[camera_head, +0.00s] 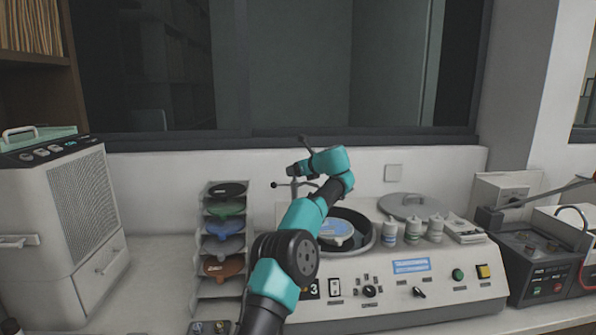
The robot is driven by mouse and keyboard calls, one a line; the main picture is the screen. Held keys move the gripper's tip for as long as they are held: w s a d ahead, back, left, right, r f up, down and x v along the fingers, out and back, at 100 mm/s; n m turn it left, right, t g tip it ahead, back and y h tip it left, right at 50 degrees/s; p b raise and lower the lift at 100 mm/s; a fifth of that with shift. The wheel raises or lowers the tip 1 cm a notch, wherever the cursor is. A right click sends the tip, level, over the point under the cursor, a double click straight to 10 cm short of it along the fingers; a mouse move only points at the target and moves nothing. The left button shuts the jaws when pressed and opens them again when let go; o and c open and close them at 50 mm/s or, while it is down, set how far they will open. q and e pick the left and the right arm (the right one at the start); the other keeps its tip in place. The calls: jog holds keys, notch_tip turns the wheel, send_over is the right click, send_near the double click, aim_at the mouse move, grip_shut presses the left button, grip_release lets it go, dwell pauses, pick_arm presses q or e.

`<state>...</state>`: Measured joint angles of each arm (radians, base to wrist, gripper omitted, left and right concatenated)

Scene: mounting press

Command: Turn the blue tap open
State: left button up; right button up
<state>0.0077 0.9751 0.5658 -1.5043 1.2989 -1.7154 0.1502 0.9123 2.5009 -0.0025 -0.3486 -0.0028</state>
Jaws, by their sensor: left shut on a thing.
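My left arm rises from the bottom middle, and its teal wrist bends left over the press (450,295). My left gripper (297,170) is small in this view and shut at a dark spoked handle (274,185) with ball-ended arms, above the round well at the back of the press. Its fingers and the handle overlap, so the exact grip is hard to see. I cannot make out a blue tap; the arm covers part of the press's left side. My right gripper is not in view.
A rack of coloured discs (225,228) stands close left of my arm. White canisters (413,232) and a grey round lid (414,206) sit right of the well. A white cabinet (60,220) is far left, a dark-panelled device (545,265) far right.

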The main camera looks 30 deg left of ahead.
pick_arm(q)
jog(key=o, duration=0.9)
jog(key=v, duration=1.7)
jog(key=shift+d+r, duration=0.15)
jog(key=shift+c, duration=0.3)
